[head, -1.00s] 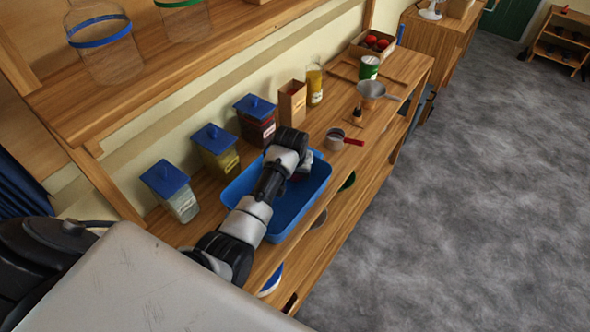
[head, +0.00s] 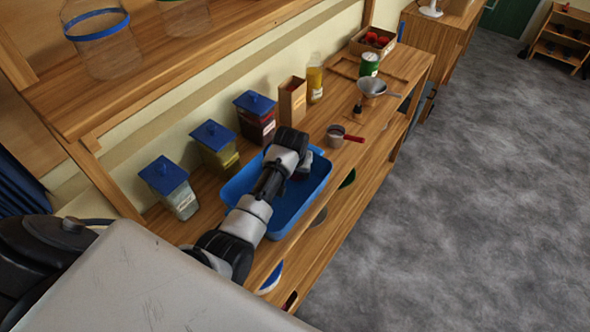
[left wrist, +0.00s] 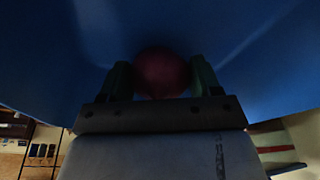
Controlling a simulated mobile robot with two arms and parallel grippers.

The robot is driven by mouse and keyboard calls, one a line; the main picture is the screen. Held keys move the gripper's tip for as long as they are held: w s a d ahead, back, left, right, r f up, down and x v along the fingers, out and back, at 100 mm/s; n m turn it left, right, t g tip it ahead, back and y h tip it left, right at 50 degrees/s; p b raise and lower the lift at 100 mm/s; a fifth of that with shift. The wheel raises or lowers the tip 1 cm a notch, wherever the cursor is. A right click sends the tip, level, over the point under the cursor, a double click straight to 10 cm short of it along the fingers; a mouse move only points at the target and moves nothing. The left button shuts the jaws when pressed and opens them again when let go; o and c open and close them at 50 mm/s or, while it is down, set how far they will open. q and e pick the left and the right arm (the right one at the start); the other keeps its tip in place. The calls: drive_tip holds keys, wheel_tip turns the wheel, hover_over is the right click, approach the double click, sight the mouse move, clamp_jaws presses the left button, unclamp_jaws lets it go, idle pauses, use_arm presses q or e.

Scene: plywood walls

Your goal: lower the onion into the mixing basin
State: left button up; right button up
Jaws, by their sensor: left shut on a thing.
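The mixing basin (head: 290,212) is a blue rectangular tub on the wooden counter. My left arm reaches over it, with the wrist bent down towards its inside. My left gripper (left wrist: 162,76) is shut on the onion (left wrist: 162,70), a dark reddish round thing between the two fingers. Blue basin surface fills most of the left wrist view behind the onion. In the head view my arm largely hides the gripper and the onion. I cannot tell whether the onion touches the basin floor. My right gripper is not in view.
Jars with blue lids (head: 215,145) stand along the wall behind the basin. A small saucepan (head: 336,136) with a red handle sits just right of it. Further along are a brown carton (head: 292,99), a yellow bottle (head: 315,78), a funnel (head: 371,88) and a green can (head: 369,64).

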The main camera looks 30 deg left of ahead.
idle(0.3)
use_arm(q)
drive_tip(key=o, duration=1)
drive_tip(key=b+v, duration=0.1)
drive_tip(key=v, duration=0.9)
drive_tip(key=shift+s+r, duration=0.2)
drive_tip(key=shift+r, duration=0.15)
